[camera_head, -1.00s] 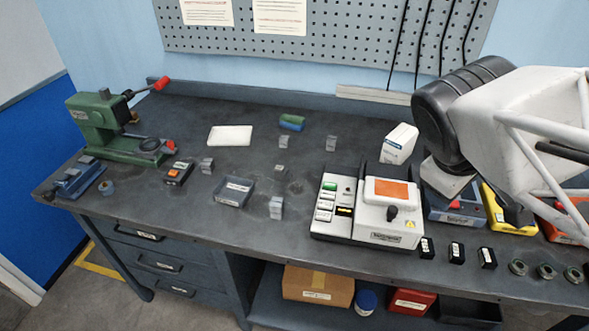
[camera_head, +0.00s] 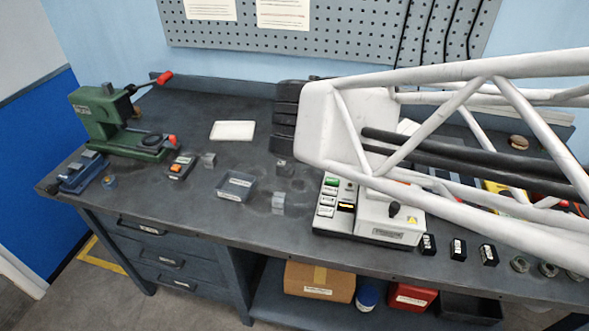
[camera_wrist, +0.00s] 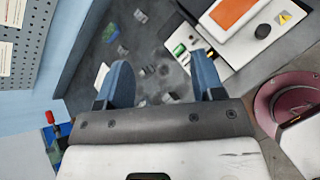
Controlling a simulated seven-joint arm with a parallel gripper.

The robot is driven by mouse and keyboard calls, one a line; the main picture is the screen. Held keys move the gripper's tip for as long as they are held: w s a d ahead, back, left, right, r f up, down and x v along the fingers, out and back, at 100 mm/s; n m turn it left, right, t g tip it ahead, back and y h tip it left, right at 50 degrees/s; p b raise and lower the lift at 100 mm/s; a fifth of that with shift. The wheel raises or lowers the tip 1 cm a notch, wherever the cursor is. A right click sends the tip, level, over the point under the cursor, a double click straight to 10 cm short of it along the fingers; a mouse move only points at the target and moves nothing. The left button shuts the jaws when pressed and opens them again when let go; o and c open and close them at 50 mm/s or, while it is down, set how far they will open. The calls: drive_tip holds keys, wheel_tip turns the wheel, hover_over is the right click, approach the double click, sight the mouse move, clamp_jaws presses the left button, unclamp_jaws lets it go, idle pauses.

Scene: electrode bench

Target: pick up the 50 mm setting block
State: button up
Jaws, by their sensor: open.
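Several small grey blocks stand on the dark bench. In the head view, a taller block (camera_head: 278,203) stands left of the white machine, another block (camera_head: 209,160) is farther left, and one (camera_head: 284,167) is partly covered by my arm. I cannot read which is the 50 mm block. In the wrist view, small blocks (camera_wrist: 141,16) (camera_wrist: 122,50) lie beyond the fingers, and others (camera_wrist: 148,70) show between them. My gripper (camera_wrist: 161,62) is open and empty, its two blue fingers apart above the bench. My arm hides the fingers in the head view.
The white machine with buttons (camera_head: 392,222) stands close right of the blocks. A grey bin (camera_head: 235,187), a white tray (camera_head: 233,130), a small orange-button box (camera_head: 180,166) and a green lever press (camera_head: 110,122) are to the left. Bench space around the tray is clear.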

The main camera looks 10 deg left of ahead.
drive_tip(key=s+a+n+t+y, duration=0.1)
drive_tip(key=a+n+t+y, duration=0.2)
drive_tip(key=a+n, duration=0.8)
drive_tip(key=m, duration=0.1)
approach(278, 199)
drive_tip(key=shift+y, duration=0.4)
drive_tip(key=x, duration=0.3)
drive_tip(key=d+x, duration=0.1)
drive_tip(key=shift+w+a+f, duration=0.1)
drive_tip(key=shift+w+f, duration=0.05)
drive_tip(key=shift+w, duration=0.2)
drive_tip(key=shift+x, duration=1.3)
drive_tip(key=shift+w, duration=0.1)
drive_tip(key=shift+x, duration=2.5)
drive_tip(key=shift+a, duration=0.15)
